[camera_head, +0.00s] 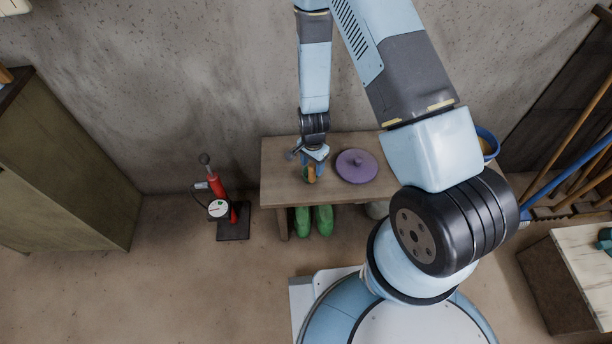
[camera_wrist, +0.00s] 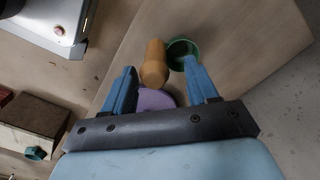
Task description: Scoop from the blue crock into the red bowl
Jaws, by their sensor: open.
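My gripper (camera_head: 312,168) is low over the left part of the wooden bench (camera_head: 281,158), its fingers open. In the wrist view, an orange-brown rounded cylinder (camera_wrist: 154,62), perhaps a scoop handle, stands between or just beyond my open fingertips (camera_wrist: 160,72). A dark green cup-shaped piece (camera_wrist: 182,49) is right beside it; I cannot tell if they are joined. A blue vessel (camera_head: 495,137) with yellowish contents, likely the blue crock, shows at the right end of the bench, partly hidden by my arm. I see no red bowl; my arm covers much of the bench's right side.
A purple knobbed lid (camera_head: 356,166) lies on the bench just right of my gripper. Green boots (camera_head: 313,220) stand under it. A red pump (camera_head: 217,186) stands on the floor to the left. A cabinet (camera_head: 70,150) is at far left, and long-handled tools (camera_head: 572,160) lean at right.

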